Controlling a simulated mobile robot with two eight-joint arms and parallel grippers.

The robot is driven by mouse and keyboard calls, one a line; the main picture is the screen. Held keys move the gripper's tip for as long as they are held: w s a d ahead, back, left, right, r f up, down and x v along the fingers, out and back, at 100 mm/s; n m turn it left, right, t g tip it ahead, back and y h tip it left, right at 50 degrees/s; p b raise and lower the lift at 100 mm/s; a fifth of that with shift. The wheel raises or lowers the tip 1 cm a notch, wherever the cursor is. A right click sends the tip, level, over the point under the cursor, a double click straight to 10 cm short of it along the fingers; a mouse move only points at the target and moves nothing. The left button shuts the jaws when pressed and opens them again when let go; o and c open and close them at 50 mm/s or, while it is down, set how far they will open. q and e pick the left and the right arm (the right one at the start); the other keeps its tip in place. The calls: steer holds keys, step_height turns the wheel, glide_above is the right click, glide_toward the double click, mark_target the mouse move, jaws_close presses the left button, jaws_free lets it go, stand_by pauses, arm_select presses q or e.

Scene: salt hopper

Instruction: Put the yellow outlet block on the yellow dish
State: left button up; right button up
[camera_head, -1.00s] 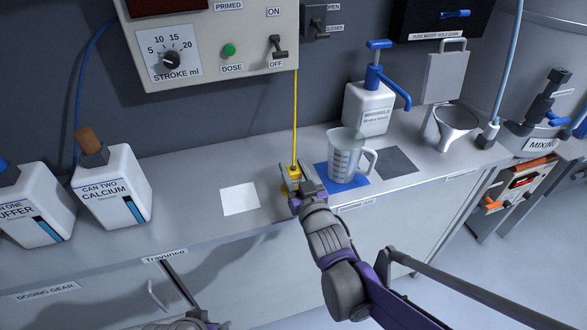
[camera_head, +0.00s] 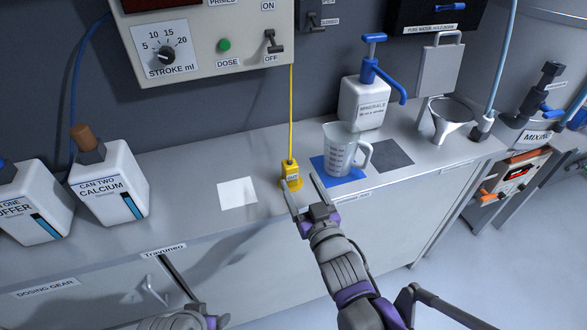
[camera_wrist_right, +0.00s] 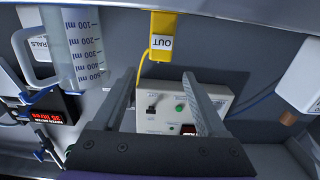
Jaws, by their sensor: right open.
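The yellow outlet block (camera_head: 291,170) stands upright on the worktop, on the small yellow dish (camera_head: 285,186), with a yellow tube rising from its top. In the right wrist view the block (camera_wrist_right: 162,38), labelled OUT, is beyond the fingertips. My right gripper (camera_head: 301,181) is open and empty, just in front of the block and apart from it. The near side of the dish is partly hidden by a finger. My left gripper is not in view; only part of my left arm shows at the bottom edge.
A clear measuring jug (camera_head: 341,155) stands on a blue mat right of the block. A white square (camera_head: 237,193) lies to the left. Behind are the dosing panel (camera_head: 215,45) and a minerals pump bottle (camera_head: 362,100). A funnel (camera_head: 449,115) stands further right.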

steer(key=s+d+f+m+g+h, duration=0.1)
steer(key=s+d+f+g+h, duration=0.1)
steer(key=s+d+f+g, duration=0.4)
steer(key=s+d+f+m+g+h, duration=0.2)
steer(key=s+d+f+g, duration=0.4)
steer(key=s, duration=1.1)
steer(key=d+f+h, duration=0.1)
steer(key=d+f, duration=0.2)
steer(key=shift+s+f+m+h, duration=0.15)
steer(key=shift+f+m+h, duration=0.15)
steer(key=shift+f, duration=0.05)
steer(key=shift+d, duration=0.1)
